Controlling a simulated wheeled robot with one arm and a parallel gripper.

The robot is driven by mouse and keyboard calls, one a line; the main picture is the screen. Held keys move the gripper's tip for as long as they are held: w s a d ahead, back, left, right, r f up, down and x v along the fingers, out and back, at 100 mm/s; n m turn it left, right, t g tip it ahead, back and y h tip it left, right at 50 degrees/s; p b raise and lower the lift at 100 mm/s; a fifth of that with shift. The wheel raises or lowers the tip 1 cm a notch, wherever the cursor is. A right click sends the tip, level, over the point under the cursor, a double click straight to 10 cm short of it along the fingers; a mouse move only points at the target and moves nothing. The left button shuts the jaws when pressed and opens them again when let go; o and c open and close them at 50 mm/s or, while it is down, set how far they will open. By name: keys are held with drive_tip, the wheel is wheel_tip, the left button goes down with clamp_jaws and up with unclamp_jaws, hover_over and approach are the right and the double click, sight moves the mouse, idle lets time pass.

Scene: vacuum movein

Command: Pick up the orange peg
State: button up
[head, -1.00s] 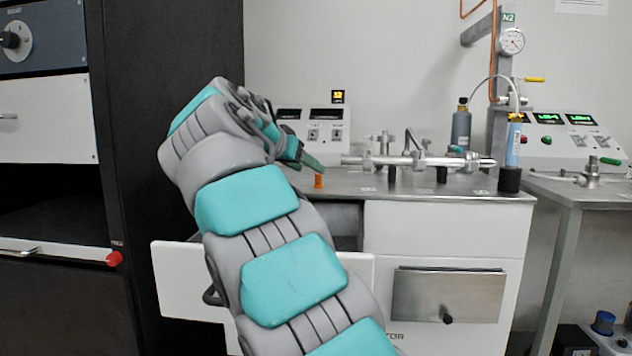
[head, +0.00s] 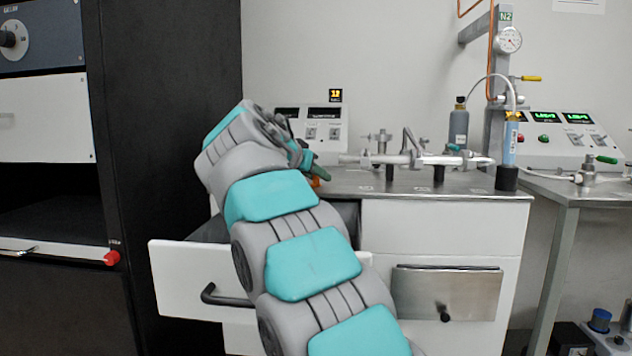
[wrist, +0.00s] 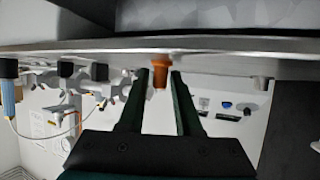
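The orange peg (wrist: 160,72) stands on the metal bench top (head: 420,188) near its left end. In the head view only a bit of the peg (head: 315,182) shows beside my gripper (head: 318,173). The wrist view is upside down and shows my gripper (wrist: 157,82) with two dark green fingers apart. The peg is between the fingertips, with a small gap visible on at least one side. I see no clear grip on it.
A metal vacuum tube assembly (head: 415,160) stands right of the peg. A control box (head: 322,134) is behind. An open white drawer (head: 190,285) sticks out below, with my arm over it. A dark cabinet (head: 170,130) is at the left.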

clamp_jaws()
drive_tip(key=shift+r, duration=0.1)
idle(0.4)
